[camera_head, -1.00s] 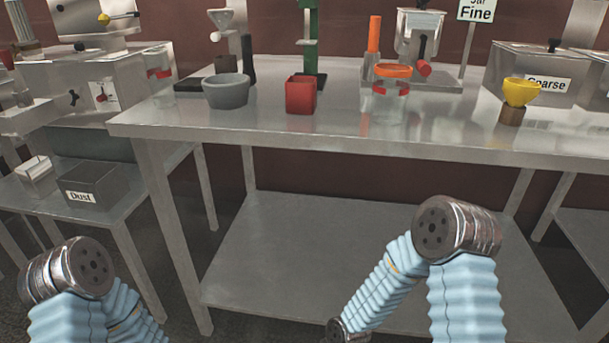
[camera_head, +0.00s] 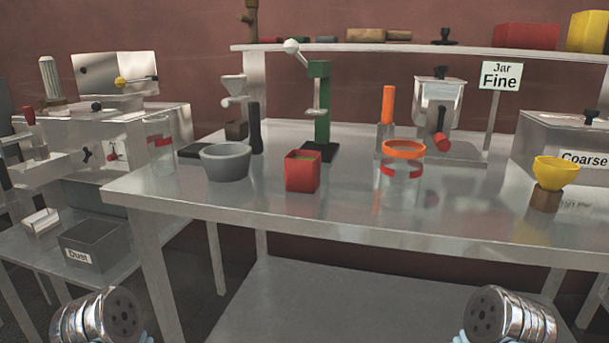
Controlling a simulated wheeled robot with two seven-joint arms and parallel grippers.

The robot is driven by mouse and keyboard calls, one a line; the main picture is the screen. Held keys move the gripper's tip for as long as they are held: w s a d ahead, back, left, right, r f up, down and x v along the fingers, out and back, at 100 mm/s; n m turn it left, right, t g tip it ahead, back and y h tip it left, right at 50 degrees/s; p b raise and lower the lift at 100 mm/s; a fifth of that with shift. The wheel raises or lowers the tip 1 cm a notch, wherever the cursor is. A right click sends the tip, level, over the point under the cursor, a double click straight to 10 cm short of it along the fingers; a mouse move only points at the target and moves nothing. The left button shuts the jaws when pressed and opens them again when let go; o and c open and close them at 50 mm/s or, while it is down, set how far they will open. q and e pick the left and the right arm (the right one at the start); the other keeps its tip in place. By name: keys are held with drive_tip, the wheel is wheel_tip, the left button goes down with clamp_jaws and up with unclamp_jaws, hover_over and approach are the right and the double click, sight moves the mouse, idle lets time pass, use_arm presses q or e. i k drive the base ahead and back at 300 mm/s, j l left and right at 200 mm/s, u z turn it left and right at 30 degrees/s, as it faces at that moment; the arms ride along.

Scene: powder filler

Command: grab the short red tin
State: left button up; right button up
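The short red tin (camera_head: 302,174) is a small open-topped red box, with something green showing inside its rim. It stands upright near the front middle of the steel table (camera_head: 180,203), between the grey bowl and the clear jar with the orange rim. Parts of my two arms show at the bottom left and bottom right edges, well below and apart from the tin. Neither gripper's fingers are in view.
A grey bowl (camera_head: 226,162) stands left of the tin. A yellow cup (camera_head: 555,172) is farther right. The table front before the tin is clear.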

sight(302, 167)
drive_tip(key=k+l+u, duration=0.15)
drive_tip(key=l+u, duration=0.3)
drive_tip(key=k+l+u, duration=0.15)
drive_tip(key=l+u, duration=0.25)
drive_tip(key=k+l+u, duration=0.25)
drive_tip(key=u, duration=0.2)
